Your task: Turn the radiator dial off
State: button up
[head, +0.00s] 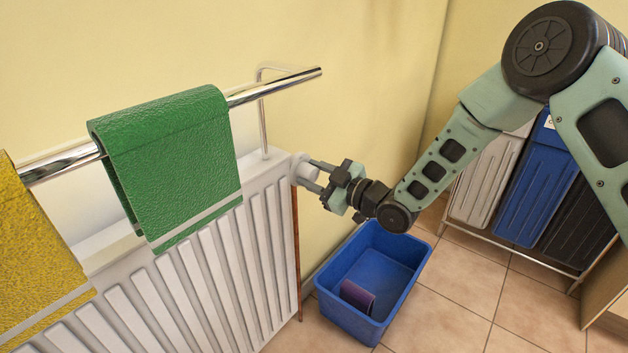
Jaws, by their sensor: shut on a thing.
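The radiator dial (302,169) is a white knob at the upper right end of the white radiator (262,215). My gripper (314,174) reaches it from the right, with one finger along its upper side and one along its lower side. The gripper is shut on the dial. The dial's markings are too small to read, so its setting cannot be told.
A chrome rail (270,90) above the radiator carries a green towel (175,150) and a yellow towel (35,255). A blue bin (395,255) with a purple item (357,296) stands on the tiled floor below my gripper. White, blue and black bins stand at the right.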

jog(key=n+b, duration=0.2)
jog(key=n, duration=0.1)
jog(key=n+b, duration=0.1)
jog(key=b, duration=0.1)
jog(key=shift+s+f+n, duration=0.1)
jog(key=shift+f+n, duration=0.15)
jog(key=shift+n, duration=0.05)
jog(key=n+b, duration=0.3)
jog(key=shift+f+n+b, duration=0.1)
jog(key=shift+n+b, duration=0.2)
jog(key=shift+b, duration=0.1)
jog(key=n+b, duration=0.3)
jog(key=b, duration=0.1)
jog(key=shift+n+b, duration=0.35)
jog(key=shift+n, duration=0.05)
jog(key=shift+n+h+b, duration=0.3)
jog(key=shift+n+b, duration=0.9)
jog(key=shift+b, duration=0.15)
jog(key=shift+r, duration=0.2)
jog(key=o, duration=1)
jog(key=shift+c, duration=0.2)
jog(key=shift+s+r, duration=0.1)
jog(key=f+p+v, duration=0.1)
jog(key=p+v, duration=0.2)
jog(key=v, duration=1.4)
jog(key=shift+s+r, duration=0.2)
jog(key=shift+r, duration=0.05)
